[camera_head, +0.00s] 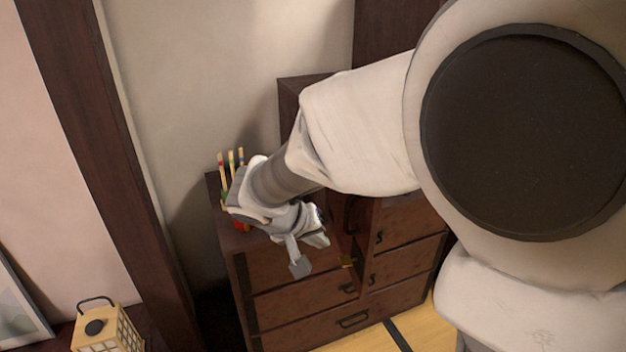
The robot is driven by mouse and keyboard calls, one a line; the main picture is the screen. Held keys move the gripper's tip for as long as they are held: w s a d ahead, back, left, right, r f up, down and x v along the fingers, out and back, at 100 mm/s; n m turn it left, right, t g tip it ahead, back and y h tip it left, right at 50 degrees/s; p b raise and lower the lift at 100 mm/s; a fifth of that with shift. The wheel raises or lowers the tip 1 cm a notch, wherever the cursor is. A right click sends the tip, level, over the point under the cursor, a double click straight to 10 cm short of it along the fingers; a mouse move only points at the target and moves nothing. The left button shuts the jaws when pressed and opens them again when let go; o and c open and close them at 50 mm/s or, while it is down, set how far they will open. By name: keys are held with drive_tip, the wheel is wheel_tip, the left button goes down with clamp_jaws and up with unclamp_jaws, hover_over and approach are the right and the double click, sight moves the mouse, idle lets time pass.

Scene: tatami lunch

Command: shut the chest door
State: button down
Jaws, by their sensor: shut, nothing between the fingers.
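The dark brown wooden chest (405,260) stands against the wall, with several drawers and black metal handles. My gripper (301,266) is shut and empty, pointing down in front of the chest, to the left of the door. I cannot tell whether it touches the chest.
A holder with several coloured sticks (231,168) stands on the chest's lower left top, partly behind my wrist. A paper lantern (104,327) with a black handle is at the lower left. A dark wooden post (95,150) stands left of the chest. Tatami floor (420,325) shows at the bottom.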

approach(359, 254)
wheel_tip(359, 254, down, 3)
drive_tip(key=a, duration=0.2)
drive_tip(key=shift+w+d+f, duration=0.1)
drive_tip(key=shift+w+d, duration=0.2)
drive_tip(key=shift+d, duration=0.35)
drive_tip(key=shift+w+d+f, duration=0.1)
drive_tip(key=shift+w+d, duration=0.25)
drive_tip(key=shift+d, duration=0.35)
drive_tip(key=shift+w+d, duration=0.3)
drive_tip(key=shift+d, duration=0.35)
